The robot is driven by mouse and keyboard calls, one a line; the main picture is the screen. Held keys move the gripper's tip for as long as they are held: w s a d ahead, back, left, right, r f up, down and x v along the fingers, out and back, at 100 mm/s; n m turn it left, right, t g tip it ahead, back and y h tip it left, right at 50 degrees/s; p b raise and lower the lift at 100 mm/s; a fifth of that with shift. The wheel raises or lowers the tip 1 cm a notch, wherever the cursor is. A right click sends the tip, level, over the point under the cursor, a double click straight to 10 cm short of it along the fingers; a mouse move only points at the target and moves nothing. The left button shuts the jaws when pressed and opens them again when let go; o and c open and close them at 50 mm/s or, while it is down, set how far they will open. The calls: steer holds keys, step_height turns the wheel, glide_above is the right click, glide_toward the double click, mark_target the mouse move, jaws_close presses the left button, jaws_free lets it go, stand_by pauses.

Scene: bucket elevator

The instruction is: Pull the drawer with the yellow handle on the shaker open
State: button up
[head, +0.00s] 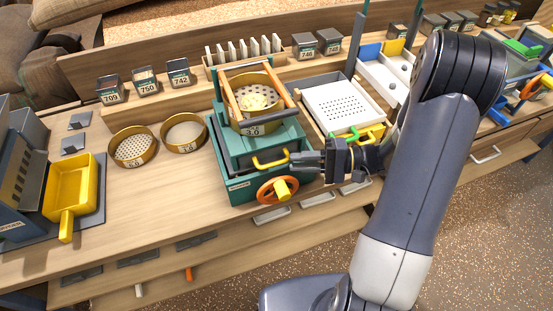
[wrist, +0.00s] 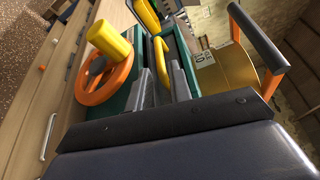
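The green shaker (head: 238,185) stands on the bench in the middle of the head view, with a brass sieve (head: 262,122) marked 3.0 on top. The yellow handle (head: 270,163) is on its front, above the orange wheel with a yellow knob (head: 278,189). The drawer front looks flush with the body. My gripper (head: 299,160) is at the handle's right end. In the wrist view the yellow handle (wrist: 160,62) shows between the two fingers of my gripper (wrist: 160,80), with a gap between them. Whether a finger touches the handle is hard to tell.
The orange wheel (wrist: 103,82) and its yellow knob lie close beside the fingers. A white perforated tray (head: 340,108) and another yellow handle (head: 372,133) are right of the shaker. Two loose sieves (head: 133,147) and a yellow scoop (head: 70,187) lie left.

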mark_target(276, 162)
steer(key=shift+w+a+f+p, duration=0.15)
steer(key=shift+a+p, duration=0.15)
steer(key=shift+a, duration=1.25)
steer(key=shift+w+a+f+p, duration=0.1)
steer(key=shift+a+p, duration=0.15)
steer(key=shift+a, duration=1.3)
steer(key=shift+c, duration=0.4)
jaws_close()
